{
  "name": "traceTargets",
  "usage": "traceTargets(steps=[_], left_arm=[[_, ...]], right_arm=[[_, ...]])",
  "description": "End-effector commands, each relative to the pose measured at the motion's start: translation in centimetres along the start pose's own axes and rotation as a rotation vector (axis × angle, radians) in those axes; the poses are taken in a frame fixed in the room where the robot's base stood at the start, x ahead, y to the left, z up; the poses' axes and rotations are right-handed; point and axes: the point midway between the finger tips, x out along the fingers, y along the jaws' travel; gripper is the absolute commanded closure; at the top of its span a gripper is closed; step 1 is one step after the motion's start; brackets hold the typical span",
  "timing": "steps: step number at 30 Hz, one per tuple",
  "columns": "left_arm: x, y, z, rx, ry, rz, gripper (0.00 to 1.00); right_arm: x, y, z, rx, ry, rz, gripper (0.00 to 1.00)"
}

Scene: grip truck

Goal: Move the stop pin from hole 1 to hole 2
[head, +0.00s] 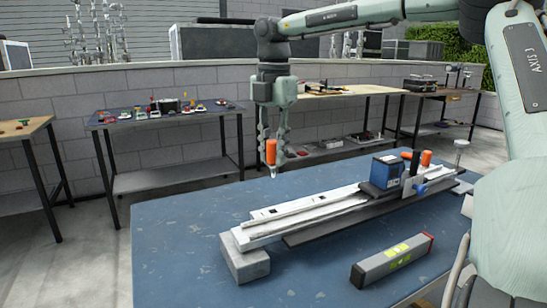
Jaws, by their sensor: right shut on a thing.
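My right gripper (274,148) comes down from an arm that enters from the right. It is shut on the stop pin (270,153), which has an orange grip and a pale metal tip. The pin hangs roughly upright, tip down, above the far left part of the blue table and apart from the rail. The long pale rail (300,216) lies below and to the right, with small dark openings near its left end. I cannot tell which opening is hole 1 or hole 2. My left gripper is not in view.
A dark blue box-shaped unit (384,172) with orange and blue knobs sits on the rail's right part. A grey block (245,258) supports the left end. A grey-and-yellow level (392,260) lies in front. The blue table (180,240) is clear at left.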

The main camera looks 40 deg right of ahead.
Motion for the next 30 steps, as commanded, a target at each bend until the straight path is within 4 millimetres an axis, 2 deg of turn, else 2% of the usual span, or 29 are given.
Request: traceTargets(steps=[16,30], left_arm=[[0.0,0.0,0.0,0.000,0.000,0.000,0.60],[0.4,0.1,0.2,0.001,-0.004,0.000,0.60]], right_arm=[[-3.2,0.0,0.0,0.000,-0.001,0.001,0.98],[-3.4,-0.2,0.5,0.026,0.001,0.002,0.98]])
